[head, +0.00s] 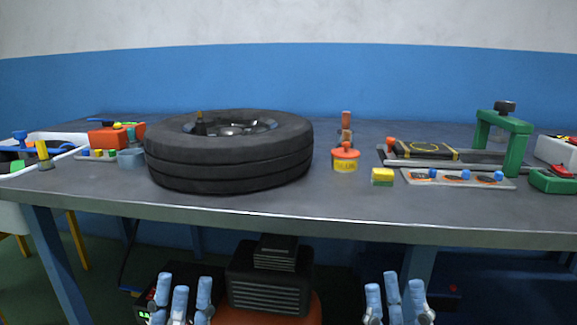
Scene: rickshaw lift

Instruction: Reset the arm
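My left gripper (181,296) shows at the bottom of the head view, left of centre. Its blue-grey fingers point up and are spread apart, with nothing between them. My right gripper (397,296) is at the bottom, right of centre, with its fingers also pointing up, apart and empty. Both grippers appear below the front edge of the table (330,215) and touch nothing that I can see. The arms behind them are out of view.
A black tire (230,160) lies flat on the table. A yellow-red pot (345,158), a sponge (382,177), a tool tray (458,179) and a green clamp frame (517,148) stand to its right. A dark ribbed machine (270,278) stands under the table between my grippers.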

